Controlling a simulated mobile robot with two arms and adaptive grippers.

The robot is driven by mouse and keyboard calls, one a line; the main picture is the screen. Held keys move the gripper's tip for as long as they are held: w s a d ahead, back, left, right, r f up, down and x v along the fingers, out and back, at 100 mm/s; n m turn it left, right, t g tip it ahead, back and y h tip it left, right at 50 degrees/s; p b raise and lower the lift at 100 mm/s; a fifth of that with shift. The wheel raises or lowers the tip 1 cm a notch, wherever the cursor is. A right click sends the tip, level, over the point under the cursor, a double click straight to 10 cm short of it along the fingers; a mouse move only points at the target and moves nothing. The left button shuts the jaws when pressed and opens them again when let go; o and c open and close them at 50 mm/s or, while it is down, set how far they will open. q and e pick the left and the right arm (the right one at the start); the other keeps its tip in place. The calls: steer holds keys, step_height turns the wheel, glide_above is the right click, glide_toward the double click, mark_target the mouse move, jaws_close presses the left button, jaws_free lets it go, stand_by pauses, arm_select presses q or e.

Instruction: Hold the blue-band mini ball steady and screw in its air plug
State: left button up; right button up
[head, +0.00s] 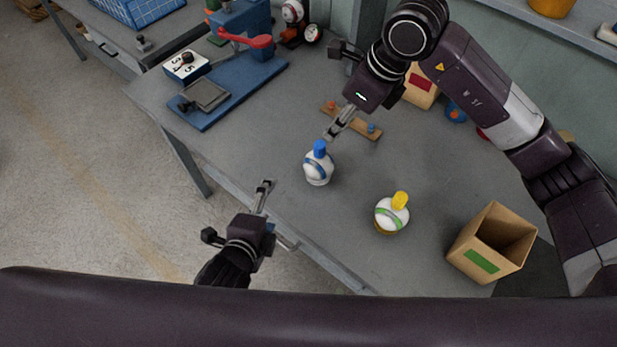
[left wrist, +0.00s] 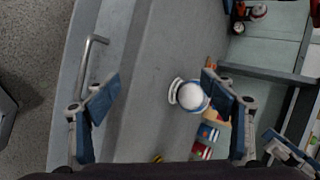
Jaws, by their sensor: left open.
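The blue-band mini ball (head: 318,172) is white and stands on the grey table, with a blue plug (head: 320,148) on its top. In the left wrist view a white ball (left wrist: 190,95) shows between my left fingers, farther off. My left gripper (head: 275,218) is open and empty, at the table's front edge, left of and nearer than the ball. My right gripper (head: 333,130) is just above and behind the blue plug, pointing down at it. A small gap seems to separate them. Its fingers overlap, so its opening is unclear.
A green-band ball (head: 391,216) with a yellow plug stands to the right. A cardboard box (head: 489,245) with a green label is at the right edge. A wooden strip (head: 357,125) with pegs lies behind. A blue press (head: 215,95) stands at the left.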

mark_target(320, 163)
arm_select(q)
steer(key=w+d+r+n+h, duration=0.1)
steer(key=w+d+n, duration=0.1)
steer(key=n, duration=0.1)
steer(key=w+d+n+t, duration=0.1)
steer(key=w+d+n, duration=0.1)
steer(key=d+n, duration=0.1)
steer(key=w+d+r+n+h, duration=0.1)
steer(key=w+d+n, duration=0.1)
steer(key=d+n, duration=0.1)
steer(key=shift+r+n+t+h, duration=0.3)
steer(key=shift+r+n+t, duration=0.1)
steer(key=shift+n, duration=0.2)
steer(key=n, duration=0.2)
steer(key=shift+w+d+f+n, duration=0.3)
steer(key=shift+w+d+f, duration=0.1)
steer(key=x, duration=0.7)
steer(key=shift+w+d, duration=0.25)
steer(key=shift+w, duration=0.1)
